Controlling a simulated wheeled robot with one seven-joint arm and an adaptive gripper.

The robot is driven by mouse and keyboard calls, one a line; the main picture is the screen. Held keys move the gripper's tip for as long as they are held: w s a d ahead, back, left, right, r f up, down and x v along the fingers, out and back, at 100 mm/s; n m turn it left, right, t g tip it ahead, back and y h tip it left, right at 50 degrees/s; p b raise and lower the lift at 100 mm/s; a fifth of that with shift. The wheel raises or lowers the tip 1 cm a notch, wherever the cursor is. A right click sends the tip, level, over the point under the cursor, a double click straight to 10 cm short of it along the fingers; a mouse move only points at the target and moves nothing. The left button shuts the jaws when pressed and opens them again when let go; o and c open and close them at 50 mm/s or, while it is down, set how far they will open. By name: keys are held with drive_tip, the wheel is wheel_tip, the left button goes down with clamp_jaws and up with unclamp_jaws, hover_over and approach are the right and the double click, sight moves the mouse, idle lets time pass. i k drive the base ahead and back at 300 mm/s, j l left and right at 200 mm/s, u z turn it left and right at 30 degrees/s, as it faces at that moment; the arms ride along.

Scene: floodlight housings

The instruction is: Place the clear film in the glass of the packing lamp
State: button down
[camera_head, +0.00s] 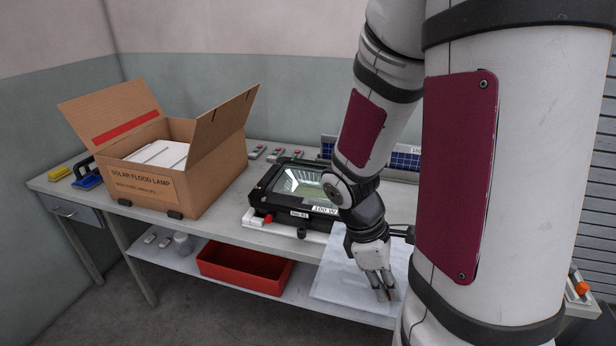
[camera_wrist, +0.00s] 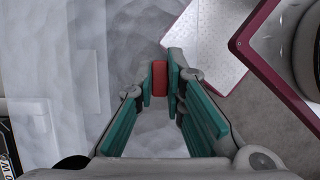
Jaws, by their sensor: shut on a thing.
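The clear film (camera_head: 340,272) is a pale, translucent, wrinkled sheet at the front right of the bench. It also fills much of the left of the wrist view (camera_wrist: 65,60). My gripper (camera_head: 384,291) is at the film's right part, pointing down. In the wrist view its teal-padded fingers (camera_wrist: 160,82) are shut on a small red tab (camera_wrist: 159,76) that appears to belong to the film. The lamp (camera_head: 300,181) is a black-framed floodlight with a reflective glass face and a "100 W" label. It lies left of my gripper, partly hidden by my arm.
An open cardboard box (camera_head: 150,188) marked "Solar Flood Lamp" stands left on the bench (camera_head: 235,228). Blue solar panels (camera_head: 405,158) stand behind my arm. A red bin (camera_head: 245,267) sits on the lower shelf. Several small items lie along the back.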

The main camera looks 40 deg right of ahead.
sight(313, 186)
drive_tip(key=i+l, duration=0.25)
drive_tip(key=i, duration=0.2)
drive_tip(key=i+l, duration=0.25)
drive_tip(key=i, duration=0.2)
